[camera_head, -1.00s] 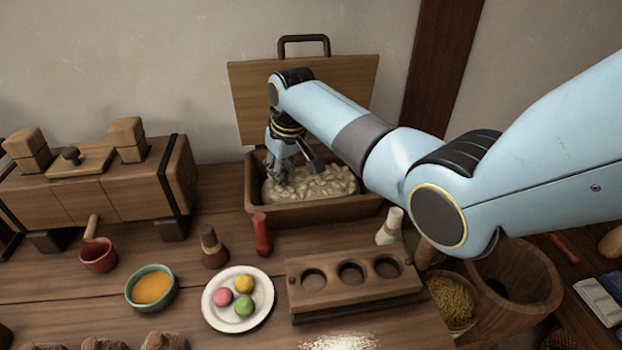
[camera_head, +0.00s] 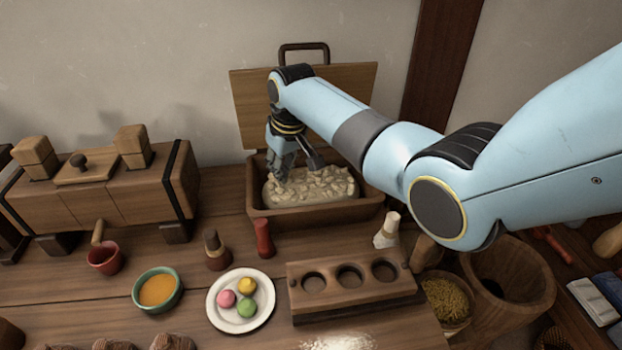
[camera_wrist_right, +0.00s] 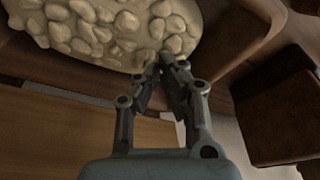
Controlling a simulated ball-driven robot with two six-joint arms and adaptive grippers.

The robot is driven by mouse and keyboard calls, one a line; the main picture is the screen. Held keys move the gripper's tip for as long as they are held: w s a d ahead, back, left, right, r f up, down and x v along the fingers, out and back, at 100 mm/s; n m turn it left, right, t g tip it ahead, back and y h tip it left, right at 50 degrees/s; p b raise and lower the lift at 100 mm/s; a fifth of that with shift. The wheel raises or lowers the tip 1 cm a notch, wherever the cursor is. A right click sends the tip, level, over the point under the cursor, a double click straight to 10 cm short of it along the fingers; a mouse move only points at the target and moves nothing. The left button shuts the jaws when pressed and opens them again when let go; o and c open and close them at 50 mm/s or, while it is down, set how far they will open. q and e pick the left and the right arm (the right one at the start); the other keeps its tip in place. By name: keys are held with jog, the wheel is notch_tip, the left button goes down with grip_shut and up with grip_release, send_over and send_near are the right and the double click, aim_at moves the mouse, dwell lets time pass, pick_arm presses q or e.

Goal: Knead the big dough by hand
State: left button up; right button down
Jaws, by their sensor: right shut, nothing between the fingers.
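The big dough (camera_head: 318,187) is a pale, lumpy mass lying in an open wooden box (camera_head: 310,220) at the back of the table. It also fills the upper left of the right wrist view (camera_wrist_right: 110,28). My right gripper (camera_head: 281,176) points down at the dough's left part, its fingers shut with nothing between them. In the right wrist view the fingertips (camera_wrist_right: 165,62) meet at the dough's edge; I cannot tell how hard they press. My arm hides part of the box's right side. My left gripper is not in view.
The box's raised lid (camera_head: 250,110) stands behind it. In front are a red bottle (camera_head: 263,238), a plate of colored balls (camera_head: 263,318) and a wooden block with holes (camera_head: 310,306). A wooden chest (camera_head: 110,195) stands left. A bucket (camera_head: 520,315) is at right.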

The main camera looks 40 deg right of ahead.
dwell(0.4)
jog(key=shift+s+b+x, duration=0.15)
jog(key=shift+b+x, duration=0.25)
jog(key=shift+x, duration=0.3)
jog(key=shift+s+b+x, duration=0.2)
jog(key=shift+b+x, duration=0.2)
jog(key=shift+x, duration=0.3)
jog(key=shift+w+p+v, duration=0.15)
jog(key=shift+p+v, duration=0.55)
jog(key=shift+p, duration=0.1)
jog(key=shift+w+p+v, duration=0.2)
jog(key=shift+p+v, duration=0.5)
jog(key=shift+p, duration=0.05)
jog(key=shift+r, duration=0.1)
jog(key=p+v, duration=0.3)
jog(key=w+p+v, duration=0.1)
jog(key=p+v, duration=0.1)
jog(key=p, duration=0.1)
jog(key=shift+w+r+p, duration=0.1)
jog(key=shift+r+p, duration=0.25)
jog(key=shift+r, duration=0.15)
